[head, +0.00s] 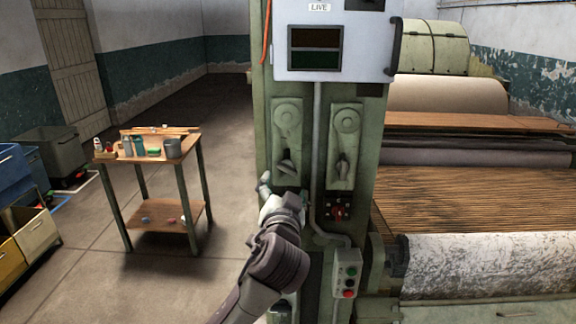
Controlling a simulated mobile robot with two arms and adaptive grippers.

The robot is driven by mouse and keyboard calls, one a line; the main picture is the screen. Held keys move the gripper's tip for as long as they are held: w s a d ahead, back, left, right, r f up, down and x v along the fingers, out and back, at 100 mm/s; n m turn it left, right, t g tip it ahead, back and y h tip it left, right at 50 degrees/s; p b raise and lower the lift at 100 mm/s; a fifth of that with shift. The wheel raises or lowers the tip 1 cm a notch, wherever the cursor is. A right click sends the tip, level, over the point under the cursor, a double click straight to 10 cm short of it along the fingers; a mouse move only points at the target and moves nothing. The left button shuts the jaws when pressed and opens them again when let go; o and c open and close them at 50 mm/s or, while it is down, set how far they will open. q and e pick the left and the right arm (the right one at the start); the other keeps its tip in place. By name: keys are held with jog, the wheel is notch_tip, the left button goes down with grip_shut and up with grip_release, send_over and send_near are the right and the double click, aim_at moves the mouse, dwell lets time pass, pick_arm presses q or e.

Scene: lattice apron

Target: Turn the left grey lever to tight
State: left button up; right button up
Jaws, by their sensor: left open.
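The left grey lever (287,166) sits low on a pale green plate (288,125) on the green machine column. Its grip hangs near the plate's bottom, below a round boss. Any tight marking is too small to read. A similar right lever (343,165) is on a second plate to its right. My left gripper (284,190) is open, just below the left lever in the picture, with its fingers spread. I see nothing between them, and I cannot tell whether it touches the lever. My right gripper is not in view.
A red rotary knob (337,212) and a button box (347,273) sit right of my left arm. A grey conduit runs between the plates. A wooden table (158,157) with bottles stands left. Rollers (480,263) fill the right. Floor between table and column is clear.

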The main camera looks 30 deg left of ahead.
aim_at(287, 171)
pick_arm(q)
jog(key=p+x, duration=0.2)
jog(key=x, duration=0.4)
jog(key=shift+w+r, duration=0.15)
jog(key=shift+w+a, duration=0.3)
jog(key=shift+w, duration=0.3)
jog(key=c, duration=1.2)
